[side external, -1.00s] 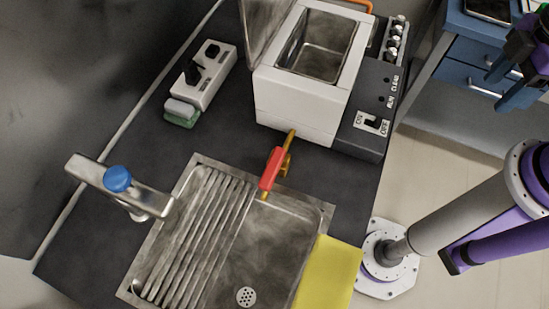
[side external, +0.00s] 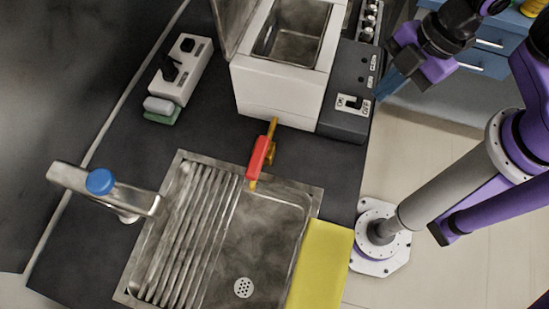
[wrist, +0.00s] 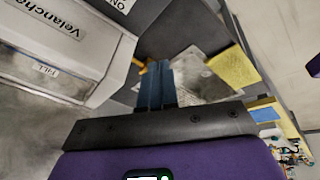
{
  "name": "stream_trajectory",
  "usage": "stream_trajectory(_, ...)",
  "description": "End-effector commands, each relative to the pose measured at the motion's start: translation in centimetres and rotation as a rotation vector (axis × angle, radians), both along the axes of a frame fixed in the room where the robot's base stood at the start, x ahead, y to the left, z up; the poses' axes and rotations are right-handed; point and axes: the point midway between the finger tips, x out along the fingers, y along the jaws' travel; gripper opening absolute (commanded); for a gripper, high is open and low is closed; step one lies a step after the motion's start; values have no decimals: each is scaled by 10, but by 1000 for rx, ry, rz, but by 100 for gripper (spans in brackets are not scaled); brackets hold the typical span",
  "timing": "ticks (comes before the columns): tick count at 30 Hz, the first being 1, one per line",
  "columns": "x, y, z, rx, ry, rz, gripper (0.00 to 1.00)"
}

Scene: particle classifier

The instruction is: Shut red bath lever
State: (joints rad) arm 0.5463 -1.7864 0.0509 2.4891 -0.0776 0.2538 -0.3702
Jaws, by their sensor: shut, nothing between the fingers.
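The red lever (side external: 260,158) sits on the brass drain pipe of the white bath (side external: 281,93). It lies roughly in line with the pipe, which reaches from the bath's front towards the sink. My gripper (side external: 387,84) is to the right of the bath, beside the dark control panel, well apart from the lever. Its blue fingers are together and empty. In the wrist view the fingers (wrist: 157,84) are closed, the bath (wrist: 62,48) is at left, and a bit of orange-yellow pipe (wrist: 138,63) shows beside them. The red lever itself is not visible there.
A metal sink (side external: 262,235) with a ridged drainer is below the lever. A faucet with a blue knob (side external: 100,182) stands left. A yellow cloth (side external: 322,262) lies at the sink's right edge. The bath's lid is raised. The dark counter around the lever is clear.

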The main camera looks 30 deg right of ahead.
Motion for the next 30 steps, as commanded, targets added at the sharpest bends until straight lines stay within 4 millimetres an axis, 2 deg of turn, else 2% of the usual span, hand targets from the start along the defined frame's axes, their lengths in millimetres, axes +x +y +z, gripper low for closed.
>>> stream_trajectory(1,0,15,-8,19,-20,65,0)
stream_trajectory(6,-4,63,-26,111,-98,267,0)
stream_trajectory(13,-15,106,-41,212,-177,462,0)
stream_trajectory(19,-19,120,-45,251,-205,525,0)
stream_trajectory(30,-20,121,-45,254,-208,528,0)
